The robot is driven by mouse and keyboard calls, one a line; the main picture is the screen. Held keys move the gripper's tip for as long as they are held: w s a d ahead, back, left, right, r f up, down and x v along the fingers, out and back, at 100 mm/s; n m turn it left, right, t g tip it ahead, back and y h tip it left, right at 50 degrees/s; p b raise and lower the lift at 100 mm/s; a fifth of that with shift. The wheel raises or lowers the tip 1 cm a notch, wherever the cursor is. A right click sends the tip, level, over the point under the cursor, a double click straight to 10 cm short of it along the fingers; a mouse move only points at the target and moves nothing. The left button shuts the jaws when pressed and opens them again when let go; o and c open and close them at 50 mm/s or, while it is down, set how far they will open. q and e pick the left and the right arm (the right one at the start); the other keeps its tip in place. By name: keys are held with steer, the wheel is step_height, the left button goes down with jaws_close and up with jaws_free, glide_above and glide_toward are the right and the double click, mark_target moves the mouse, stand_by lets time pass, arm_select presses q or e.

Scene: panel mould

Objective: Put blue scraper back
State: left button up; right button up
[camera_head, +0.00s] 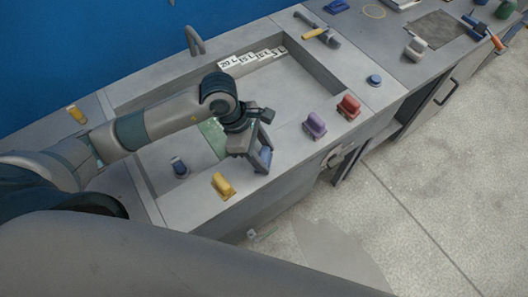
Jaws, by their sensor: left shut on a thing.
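My left gripper (258,150) reaches in from the left over the front part of the recessed panel mould (275,110). It is shut on the blue scraper (264,157), which shows between and below its fingers near the mould's front edge. Whether the scraper touches the surface under it is hard to tell. A yellow scraper (222,185) lies left of it on the front ledge. A purple scraper (314,125) and a red scraper (348,107) stand to the right along the same ledge. My right gripper is not in view.
A green patch (213,135) lies in the mould behind the gripper. White labelled blocks (252,59) line the far side. A dark blue-topped item (179,167) stands at the left, a small blue knob (374,80) at the right. More tools lie on the right bench (395,65).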

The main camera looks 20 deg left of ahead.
arm_select(q)
steer(key=shift+f, duration=0.1)
steer(key=o, duration=1)
steer(key=shift+a+r, duration=0.2)
steer(key=shift+r, duration=0.45)
steer(key=shift+b+v, duration=1.4)
steer(key=shift+v, duration=4.1)
steer(key=shift+d, duration=0.1)
